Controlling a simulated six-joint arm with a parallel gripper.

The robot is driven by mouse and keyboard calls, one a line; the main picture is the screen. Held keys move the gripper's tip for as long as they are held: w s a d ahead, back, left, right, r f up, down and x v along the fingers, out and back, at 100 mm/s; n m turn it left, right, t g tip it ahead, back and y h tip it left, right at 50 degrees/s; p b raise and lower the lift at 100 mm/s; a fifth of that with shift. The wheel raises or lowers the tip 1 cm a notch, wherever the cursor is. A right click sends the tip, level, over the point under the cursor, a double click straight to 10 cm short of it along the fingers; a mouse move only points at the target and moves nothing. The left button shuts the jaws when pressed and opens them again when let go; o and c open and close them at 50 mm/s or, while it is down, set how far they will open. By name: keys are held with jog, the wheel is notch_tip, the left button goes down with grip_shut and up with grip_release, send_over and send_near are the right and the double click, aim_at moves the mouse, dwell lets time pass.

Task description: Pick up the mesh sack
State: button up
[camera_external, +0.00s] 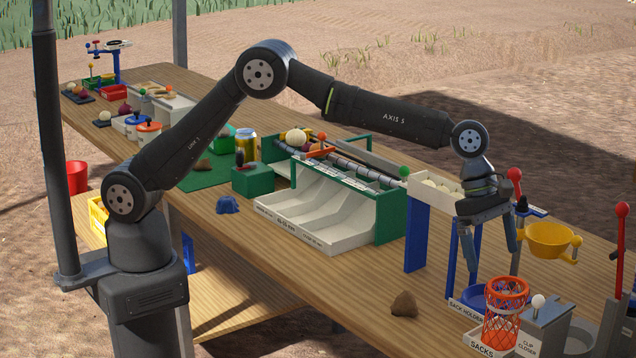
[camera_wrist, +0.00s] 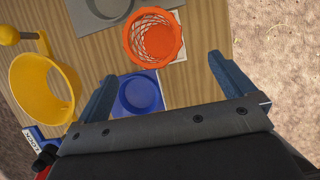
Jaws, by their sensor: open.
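The mesh sack (camera_external: 503,312) is an orange-red open net tube with a thick rim, standing upright in the white holder labelled SACKS (camera_external: 480,343) near the table's front right. The sack's lower part is hidden in the holder.
A blue round sack holder (camera_external: 478,298) stands beside the sack, under my gripper. A yellow funnel (camera_external: 548,240) on a stand and the grey clip closer (camera_external: 545,325) with a white knob are close on the right. A brown clod (camera_external: 404,304) lies on the clear table to the left.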

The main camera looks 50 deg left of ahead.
aim_at(506, 300)
jog(key=shift+w+d+x, duration=0.1)
jog(key=shift+w+x, duration=0.05)
jog(key=shift+x, duration=1.7)
jog(key=shift+w+d+x, duration=0.1)
jog(key=shift+x, duration=1.75)
jog(key=shift+w+d+x, duration=0.15)
jog(key=shift+x, duration=1.7)
jog(key=shift+r, duration=0.15)
jog(key=c, duration=1.1)
